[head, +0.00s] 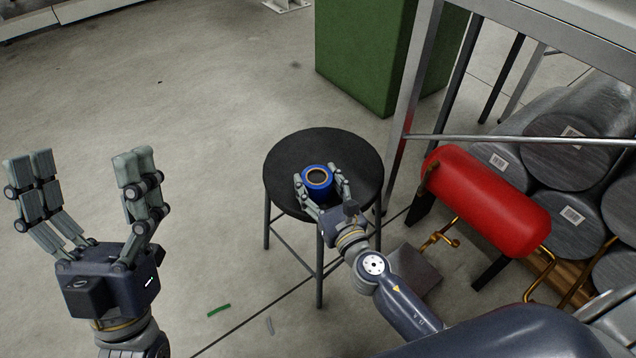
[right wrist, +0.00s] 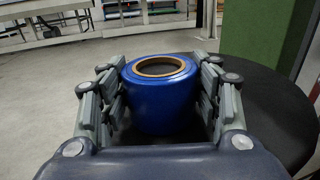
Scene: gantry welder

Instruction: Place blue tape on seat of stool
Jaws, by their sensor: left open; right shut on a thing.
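The blue tape (head: 317,180) is a roll with a tan inner ring, over the black round seat of the stool (head: 325,150) in the head view. My right gripper (head: 320,186) is shut on the tape, with fingers on both sides of it. In the right wrist view the blue tape (right wrist: 160,95) stands upright between the fingers, and the black seat (right wrist: 262,110) shows to the right. Whether the roll's underside touches the seat is hidden. My left gripper (head: 84,175) is open and empty over the floor at the left.
A red tank (head: 490,200) with brass pipes lies right of the stool. A metal table frame (head: 410,110) and stacked grey cylinders (head: 560,150) stand behind it. A green box (head: 365,50) stands at the back. The floor left of the stool is mostly clear.

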